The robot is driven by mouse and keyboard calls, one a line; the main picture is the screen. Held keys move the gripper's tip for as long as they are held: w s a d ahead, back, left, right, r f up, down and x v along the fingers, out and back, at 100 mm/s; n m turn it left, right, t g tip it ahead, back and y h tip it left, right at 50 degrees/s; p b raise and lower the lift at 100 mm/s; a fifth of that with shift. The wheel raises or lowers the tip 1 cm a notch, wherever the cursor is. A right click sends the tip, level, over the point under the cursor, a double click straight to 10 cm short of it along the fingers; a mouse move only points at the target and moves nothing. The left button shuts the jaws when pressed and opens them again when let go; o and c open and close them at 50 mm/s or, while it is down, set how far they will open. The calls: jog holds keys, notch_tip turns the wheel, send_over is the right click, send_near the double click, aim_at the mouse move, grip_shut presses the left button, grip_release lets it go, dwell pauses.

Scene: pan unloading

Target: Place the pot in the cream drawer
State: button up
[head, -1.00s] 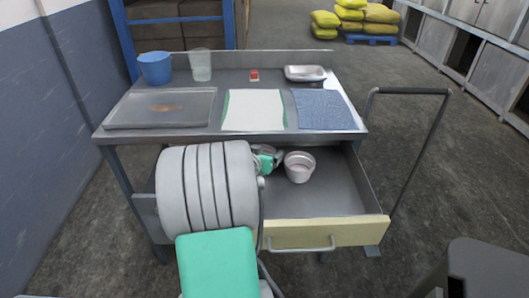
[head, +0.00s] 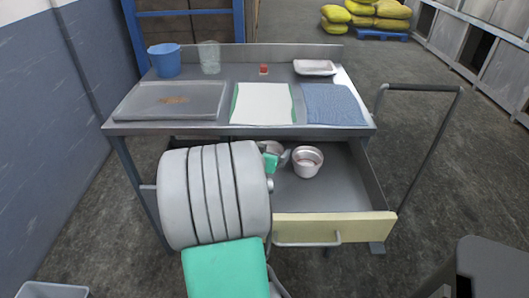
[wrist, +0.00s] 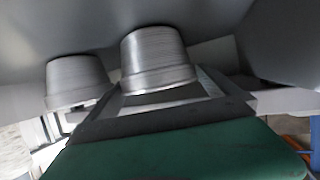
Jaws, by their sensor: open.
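The cream drawer (head: 335,228) of the metal cart is pulled open, its inside grey. A small silver pot (head: 308,162) stands upright on the drawer floor. A second silver pot-like vessel (head: 272,147) shows behind my gripper, mostly hidden. My gripper (head: 279,160) is open, low inside the drawer, left of the clear pot and close to the second vessel. In the wrist view, two ribbed silver pots appear, one (wrist: 155,60) near my gripper and one (wrist: 75,82) further left. Neither is visibly clamped. Whether the jaws touch a pot cannot be told.
The cart top holds a grey tray (head: 125,103), a blue bucket (head: 165,62), a clear cup (head: 209,57), a white sheet (head: 263,105), a blue cloth (head: 333,105), a red item (head: 264,69) and a metal pan (head: 315,67). The drawer's right side is free.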

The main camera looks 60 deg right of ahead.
jog(key=v, duration=0.8)
jog(key=shift+a, duration=0.1)
jog(key=shift+s+a+r, duration=0.1)
jog(key=shift+a+r, duration=0.1)
jog(key=shift+a, duration=0.2)
